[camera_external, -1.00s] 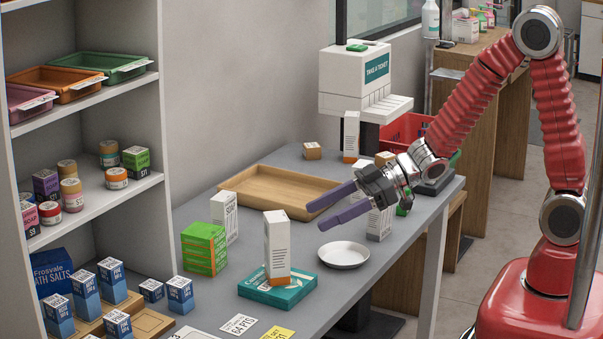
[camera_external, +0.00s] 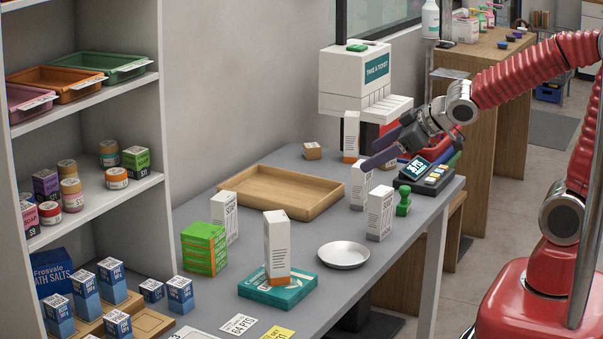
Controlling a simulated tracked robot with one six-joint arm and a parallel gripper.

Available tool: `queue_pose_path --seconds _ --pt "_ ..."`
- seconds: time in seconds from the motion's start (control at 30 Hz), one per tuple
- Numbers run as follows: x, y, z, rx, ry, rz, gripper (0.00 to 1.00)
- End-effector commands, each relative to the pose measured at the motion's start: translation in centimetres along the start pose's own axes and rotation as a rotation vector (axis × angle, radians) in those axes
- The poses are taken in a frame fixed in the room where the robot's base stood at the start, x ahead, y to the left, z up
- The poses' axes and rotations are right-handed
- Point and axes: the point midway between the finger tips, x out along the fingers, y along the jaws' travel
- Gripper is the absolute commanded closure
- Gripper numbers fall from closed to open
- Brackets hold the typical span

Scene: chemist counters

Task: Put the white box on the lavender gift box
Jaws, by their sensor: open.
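Several white boxes with dark print stand upright on the grey counter. One white box (camera_external: 277,245) with an orange base stands on a flat teal box (camera_external: 277,292). Others are a grey-based white box (camera_external: 379,213), a white box (camera_external: 360,186) behind it, one (camera_external: 224,217) beside the green boxes, and a tall one (camera_external: 351,137) at the back. My gripper (camera_external: 368,156), with purple fingers, is open and empty. In the picture its lower finger lies just above the middle white box; I cannot tell how far apart they are. I cannot make out a lavender gift box.
A wooden tray (camera_external: 233,186) and a metal dish (camera_external: 343,263) lie on the counter. A green stamp (camera_external: 403,201) and a card terminal (camera_external: 427,176) are at the right edge. Green boxes (camera_external: 204,248) stand at the left, near a shelf (camera_external: 95,209). The ticket machine (camera_external: 352,82) rises behind.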

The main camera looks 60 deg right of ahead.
Motion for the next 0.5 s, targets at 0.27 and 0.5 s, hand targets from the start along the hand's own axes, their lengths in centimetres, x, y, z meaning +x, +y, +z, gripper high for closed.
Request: queue_pose_path --seconds 0.27,0.5 --pt "-7.0 1.7 4.0 0.129 -0.182 0.055 0.36" --pt "-13.2 -0.2 8.1 0.223 -0.339 -0.004 0.36"
